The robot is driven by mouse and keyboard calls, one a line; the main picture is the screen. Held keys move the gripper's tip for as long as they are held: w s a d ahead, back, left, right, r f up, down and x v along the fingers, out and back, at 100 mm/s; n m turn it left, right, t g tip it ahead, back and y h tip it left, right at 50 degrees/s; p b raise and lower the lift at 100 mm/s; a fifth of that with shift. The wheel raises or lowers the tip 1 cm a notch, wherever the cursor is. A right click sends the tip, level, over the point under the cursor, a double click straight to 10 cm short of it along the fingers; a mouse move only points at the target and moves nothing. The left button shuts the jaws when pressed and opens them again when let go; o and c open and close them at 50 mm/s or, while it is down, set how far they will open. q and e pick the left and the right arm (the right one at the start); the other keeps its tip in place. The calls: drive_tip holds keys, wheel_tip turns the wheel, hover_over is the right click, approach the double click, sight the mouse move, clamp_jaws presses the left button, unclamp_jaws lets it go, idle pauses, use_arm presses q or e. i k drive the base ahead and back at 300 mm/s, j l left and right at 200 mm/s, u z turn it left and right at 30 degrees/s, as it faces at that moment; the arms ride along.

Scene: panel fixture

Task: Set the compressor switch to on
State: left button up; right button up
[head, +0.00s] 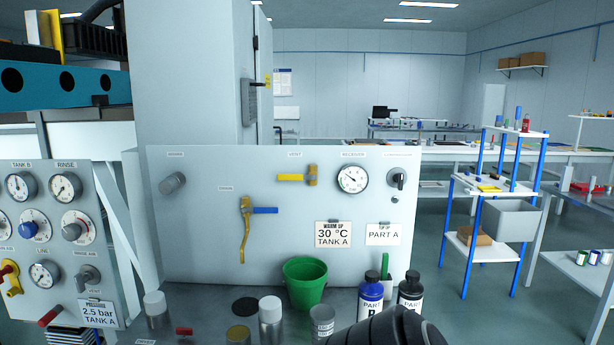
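The compressor switch (398,179) is a small dark rotary knob on a light plate at the upper right of the grey panel (215,220). The label above it is too small to read surely. The knob's handle looks close to upright, but its exact setting cannot be read. Neither of my grippers shows. A dark rounded part of my own arm rises at the bottom edge, right of centre, well below the switch and apart from it.
Left of the switch are a receiver gauge (352,178) and yellow valve handles (297,178). Cards (383,234) hang below. Another panel (60,235) is at left.

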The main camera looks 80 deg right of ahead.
sight(398, 178)
drive_tip(key=z, duration=3.05)
